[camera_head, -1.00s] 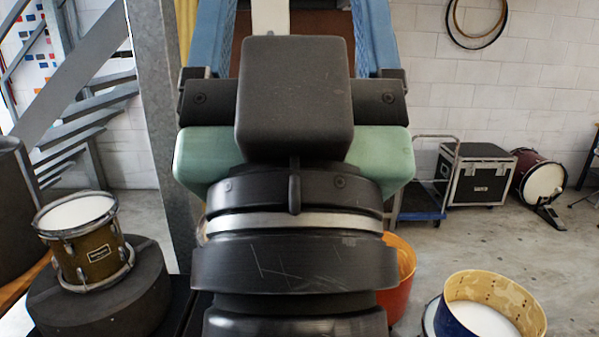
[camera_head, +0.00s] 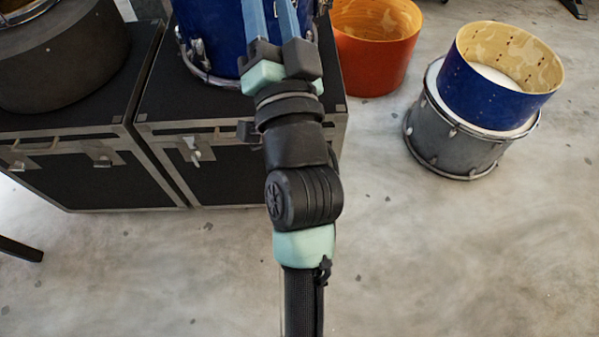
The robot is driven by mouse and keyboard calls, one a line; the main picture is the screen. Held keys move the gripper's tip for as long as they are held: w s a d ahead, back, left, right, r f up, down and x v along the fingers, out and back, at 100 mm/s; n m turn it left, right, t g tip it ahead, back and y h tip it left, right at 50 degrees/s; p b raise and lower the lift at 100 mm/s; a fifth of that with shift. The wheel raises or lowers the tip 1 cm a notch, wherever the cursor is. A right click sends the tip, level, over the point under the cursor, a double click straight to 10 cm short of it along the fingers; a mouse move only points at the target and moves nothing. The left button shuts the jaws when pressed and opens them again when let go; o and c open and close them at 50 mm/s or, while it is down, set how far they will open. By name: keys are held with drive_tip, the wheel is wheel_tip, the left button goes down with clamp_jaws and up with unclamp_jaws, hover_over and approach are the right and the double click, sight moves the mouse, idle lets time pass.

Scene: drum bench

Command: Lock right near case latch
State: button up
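Two black road cases with metal edging stand side by side. The right case (camera_head: 232,181) has a silver latch (camera_head: 195,153) on its near face, left of my arm. Its lever seems to stick out at an angle, but the latch is too small to tell if it is locked. My arm covers the right part of that face, so any latch there is hidden. My gripper (camera_head: 270,8) is above the case top, past the near face, pointing away. Its two blue fingers are apart with nothing visible between them; their tips run out at the top edge.
A blue drum (camera_head: 212,38) stands on the right case, just beyond and beside my fingers. A dark round case (camera_head: 62,62) rests on the left case (camera_head: 88,180). An orange drum shell (camera_head: 375,55) and a blue shell (camera_head: 482,98) on a grey drum (camera_head: 450,140) stand right.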

drive_tip(key=s+d+f+m+g+h+b, duration=0.2)
drive_tip(key=f+m+b, duration=0.55)
drive_tip(key=f, duration=1.75)
drive_tip(key=s+d+f+m+g+h+b, duration=0.1)
drive_tip(key=d+f+m+g+b, duration=0.1)
drive_tip(key=f+b, duration=1.65)
drive_tip(key=w+f+p, duration=0.2)
drive_tip(key=w, duration=0.4)
drive_tip(key=w+f+p, duration=0.3)
drive_tip(key=w, duration=0.3)
drive_tip(key=shift+w+f, duration=0.25)
drive_tip(key=shift+f, duration=0.05)
drive_tip(key=shift+c, duration=0.2)
clamp_jaws()
